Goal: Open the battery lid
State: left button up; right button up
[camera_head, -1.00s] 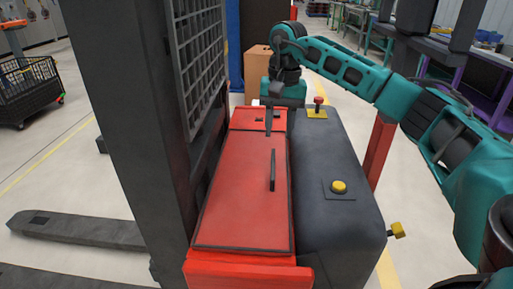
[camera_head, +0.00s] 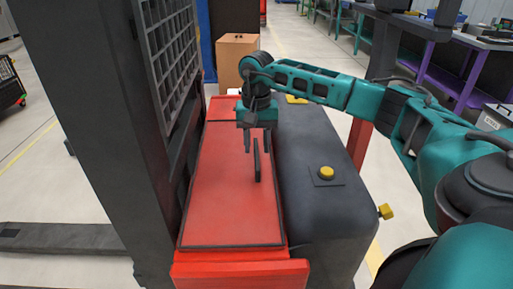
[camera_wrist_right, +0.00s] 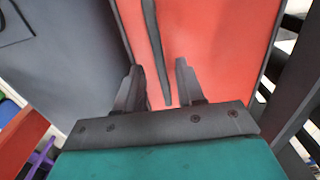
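The battery lid (camera_head: 222,205) is a flat red panel with a dark edge, lying closed on top of the red truck body. Its dark bar handle (camera_head: 257,163) stands near the lid's right side. My right gripper (camera_head: 257,148) is open above the far end of the handle, fingers pointing down. In the right wrist view the handle (camera_wrist_right: 153,50) runs between the two open fingers (camera_wrist_right: 159,80), apart from both on the visible side. Whether the fingertips reach down to its height is hard to tell. My left gripper is not in view.
A dark grey housing (camera_head: 315,210) with a yellow button (camera_head: 327,173) stands right of the lid. The truck's dark mast (camera_head: 100,110) and mesh guard (camera_head: 168,60) rise on the left. A cardboard box (camera_head: 235,55) stands behind.

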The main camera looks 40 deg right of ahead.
jog(key=shift+f, duration=0.65)
grip_shut()
